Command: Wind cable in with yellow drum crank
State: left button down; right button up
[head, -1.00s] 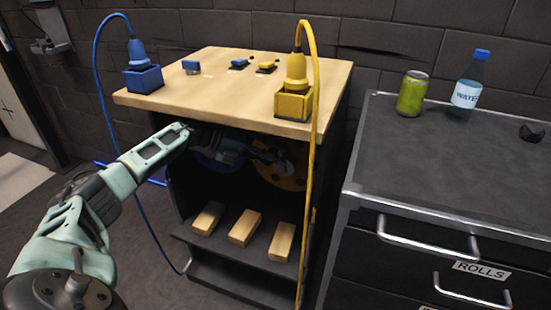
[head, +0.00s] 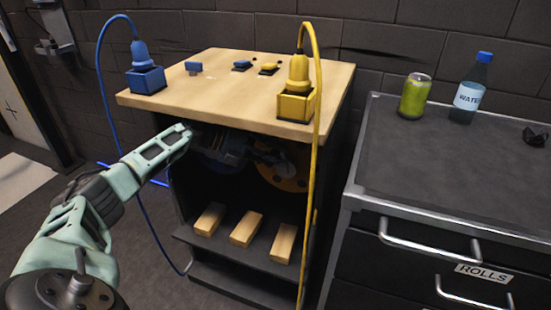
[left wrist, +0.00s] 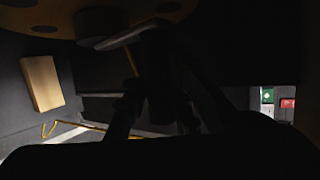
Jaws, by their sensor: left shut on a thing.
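The yellow drum (head: 292,180) sits in the dark upper bay under the wooden top, partly hidden by my gripper. In the left wrist view the drum (left wrist: 60,14) fills the top left, with a grey crank arm (left wrist: 127,34) reaching from its hub toward my fingers. My left gripper (head: 264,155) is in the bay at the drum's face, shut on the crank's handle; the grip itself is very dark in the left wrist view (left wrist: 158,88). The yellow cable (head: 318,110) rises from the yellow plug (head: 299,70), arches over and hangs down the front right side. My right gripper is out of view.
A blue drum (head: 212,168) is left of the yellow one, mostly behind my arm. A blue plug (head: 140,54) stands in its socket on the top. Wooden blocks (head: 247,229) lie on the shelf below. A drawer cabinet (head: 440,160) stands close on the right.

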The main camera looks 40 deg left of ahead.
aim_at(271, 153)
pick_arm(q)
jog(key=shift+w+d+r, duration=0.1)
jog(key=shift+w+r, duration=0.05)
jog(key=shift+r, duration=0.4)
jog(key=c, duration=1.6)
grip_release()
jog(key=shift+d, duration=0.1)
jog(key=shift+f, duration=0.15)
jog(key=v, duration=0.3)
jog(key=s+a, duration=0.2)
jog(key=a, duration=0.1)
jog(key=s+a, duration=0.5)
jog(key=a, duration=0.1)
jog(key=shift+s+a, duration=0.25)
jog(key=shift+s, duration=0.1)
jog(key=shift+c, duration=0.3)
